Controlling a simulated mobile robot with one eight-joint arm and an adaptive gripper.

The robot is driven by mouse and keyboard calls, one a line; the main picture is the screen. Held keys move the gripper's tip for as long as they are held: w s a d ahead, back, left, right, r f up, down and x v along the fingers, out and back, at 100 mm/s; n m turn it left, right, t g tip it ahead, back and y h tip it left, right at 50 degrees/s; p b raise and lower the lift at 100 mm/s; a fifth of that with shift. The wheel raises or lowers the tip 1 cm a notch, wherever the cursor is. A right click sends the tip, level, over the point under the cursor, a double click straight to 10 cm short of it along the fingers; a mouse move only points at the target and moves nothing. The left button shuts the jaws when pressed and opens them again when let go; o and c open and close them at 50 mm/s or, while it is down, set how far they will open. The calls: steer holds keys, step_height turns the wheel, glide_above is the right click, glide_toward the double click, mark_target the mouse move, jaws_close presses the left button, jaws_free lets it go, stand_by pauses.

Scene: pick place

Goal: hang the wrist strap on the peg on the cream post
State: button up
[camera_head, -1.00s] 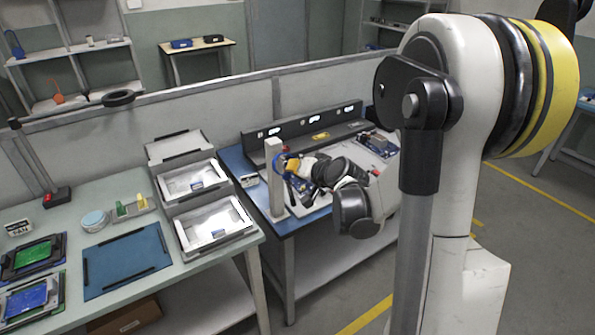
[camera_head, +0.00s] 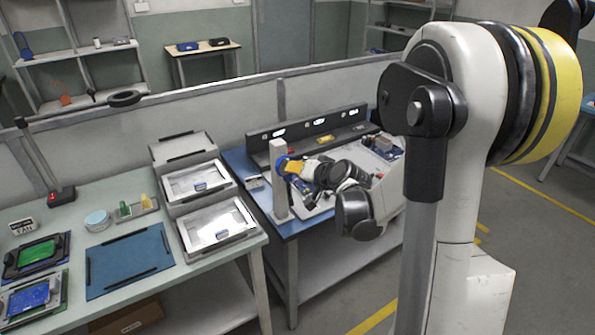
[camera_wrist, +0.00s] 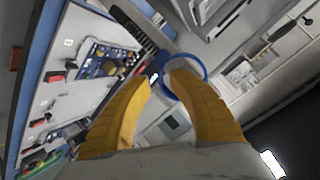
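The blue wrist strap (camera_head: 281,165) is a loop in front of the upper part of the cream post (camera_head: 281,196). My gripper (camera_head: 289,168), with yellow fingers, is at the loop, just right of the post. In the wrist view the strap (camera_wrist: 204,80) is a round blue ring. Its near side, with a small dark piece, lies between the fingertips of my gripper (camera_wrist: 162,77), which look closed on it. A dark ribbed cord (camera_wrist: 135,28) runs up and left from there. The peg is hidden, so I cannot tell whether the loop is around it.
A blue-topped bench (camera_head: 262,208) carries the post. A long dark grey rack (camera_head: 310,128) stands behind, and circuit boards (camera_wrist: 104,62) and small parts lie nearby. Stacked grey trays (camera_head: 212,232) stand left of the post. The blue mat (camera_head: 128,262) is clear.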

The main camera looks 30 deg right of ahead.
steer(key=v, duration=1.2)
steer(key=s+a+n+g+y, duration=0.1)
steer(key=s+a+n+g, duration=0.3)
steer(key=a, duration=0.8)
steer(key=s+a+n, duration=0.1)
steer(key=s+a, duration=0.2)
steer(key=s, duration=0.3)
steer(key=s+a+n+g+h, duration=0.1)
steer(key=s+a+n, duration=0.1)
steer(key=s, duration=0.4)
steer(key=shift+s+a+f+g, duration=0.3)
steer(key=shift+s+a+f, duration=0.15)
steer(key=shift+a, duration=0.25)
steer(key=shift+w, duration=0.1)
